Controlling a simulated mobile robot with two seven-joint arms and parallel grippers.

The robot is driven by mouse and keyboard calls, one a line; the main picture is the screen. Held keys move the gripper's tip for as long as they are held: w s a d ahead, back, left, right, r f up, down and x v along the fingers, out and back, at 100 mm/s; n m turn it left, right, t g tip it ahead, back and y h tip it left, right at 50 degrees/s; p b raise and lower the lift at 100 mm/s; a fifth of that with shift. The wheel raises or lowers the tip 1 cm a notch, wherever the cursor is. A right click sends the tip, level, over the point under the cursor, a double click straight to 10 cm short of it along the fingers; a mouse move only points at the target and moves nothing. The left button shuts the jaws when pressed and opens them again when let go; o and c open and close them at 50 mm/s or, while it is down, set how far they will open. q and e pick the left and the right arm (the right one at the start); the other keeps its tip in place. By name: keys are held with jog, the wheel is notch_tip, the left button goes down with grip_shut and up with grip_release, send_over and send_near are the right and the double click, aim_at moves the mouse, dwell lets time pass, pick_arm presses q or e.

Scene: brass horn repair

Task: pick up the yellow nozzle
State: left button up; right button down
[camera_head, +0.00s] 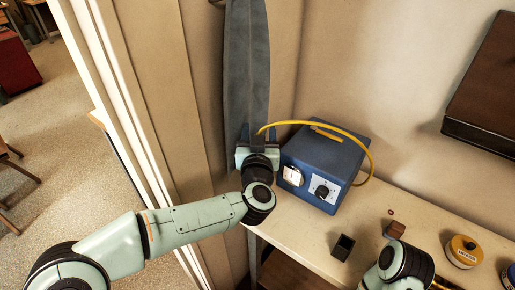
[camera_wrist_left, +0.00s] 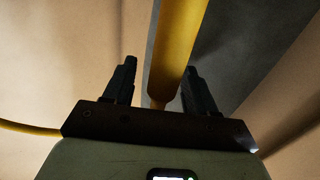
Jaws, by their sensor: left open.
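The yellow nozzle (camera_wrist_left: 178,45) shows in the left wrist view as a thick yellow cylinder. It runs from the top edge down between the two dark fingers of my left gripper (camera_wrist_left: 158,88). The fingers stand apart on either side of it, and I see a gap at the left finger. In the head view my left gripper (camera_head: 258,138) is at the left side of the blue box, in front of a grey hanging strip. The nozzle is mostly hidden there by the gripper; a yellow hose (camera_head: 340,131) arches from it over the box.
The blue box (camera_head: 325,165) with a dial stands on the pale bench (camera_head: 300,233). A small black open holder (camera_head: 343,247), a brown block (camera_head: 395,229) and a yellow round tin (camera_head: 464,251) are on the bench. A brown case (camera_head: 485,90) is on the right wall. Part of my other arm shows at bottom right.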

pick_arm(q)
jog(key=c, duration=1)
jog(key=shift+c, duration=0.2)
